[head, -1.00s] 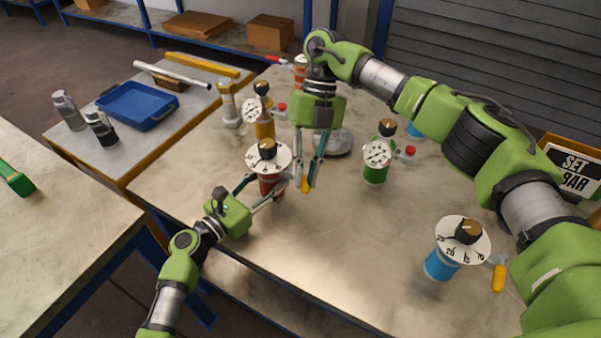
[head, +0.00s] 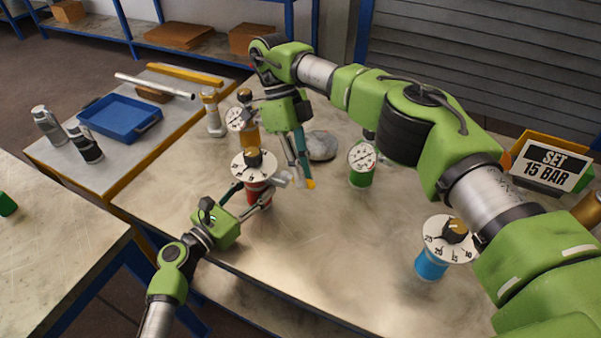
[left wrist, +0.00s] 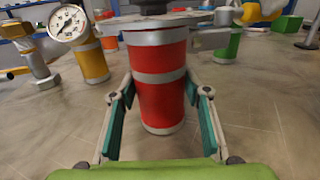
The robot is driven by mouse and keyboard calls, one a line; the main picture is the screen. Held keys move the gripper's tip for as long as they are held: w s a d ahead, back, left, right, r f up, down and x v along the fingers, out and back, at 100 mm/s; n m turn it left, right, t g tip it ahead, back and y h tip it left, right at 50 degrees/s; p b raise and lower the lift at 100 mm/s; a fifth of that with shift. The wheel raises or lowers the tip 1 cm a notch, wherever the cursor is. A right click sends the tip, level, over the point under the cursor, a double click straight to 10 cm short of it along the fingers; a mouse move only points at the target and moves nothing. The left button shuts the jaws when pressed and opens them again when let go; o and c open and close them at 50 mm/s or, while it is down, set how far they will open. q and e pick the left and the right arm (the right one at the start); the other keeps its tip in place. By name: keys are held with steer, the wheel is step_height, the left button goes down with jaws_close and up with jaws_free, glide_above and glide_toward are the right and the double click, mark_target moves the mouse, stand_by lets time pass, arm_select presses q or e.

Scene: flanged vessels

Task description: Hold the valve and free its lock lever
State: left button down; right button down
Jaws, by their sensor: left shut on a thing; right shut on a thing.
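The red valve (head: 258,190) stands upright on the table, with a white dial and black knob (head: 254,162) on top. My left gripper (head: 254,197) is shut on its red body, one finger on each side. The left wrist view shows the red body (left wrist: 158,85) between the fingers; the dial is largely cut off at the top. The lock lever (head: 311,184) sticks out to the valve's right, with a grey part near the body and a yellow tip. My right gripper (head: 304,176) is shut on the lever from above; its fingers hide the middle of it.
A yellow valve (head: 250,138), a green valve (head: 361,178) and a blue valve (head: 431,264) stand apart on the table. A grey round piece (head: 321,146) lies behind my right fingers. A "SET 15 BAR" sign (head: 550,165) is at the right. The front middle of the table is clear.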

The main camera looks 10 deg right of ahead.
steer(key=shift+w+d+n, duration=0.15)
steer(key=shift+w+n, duration=0.05)
steer(key=shift+n, duration=0.3)
steer(key=c, duration=2)
jaws_free()
steer(key=shift+r, duration=0.1)
step_height(320, 180, up, 10)
steer(key=shift+f, duration=0.1)
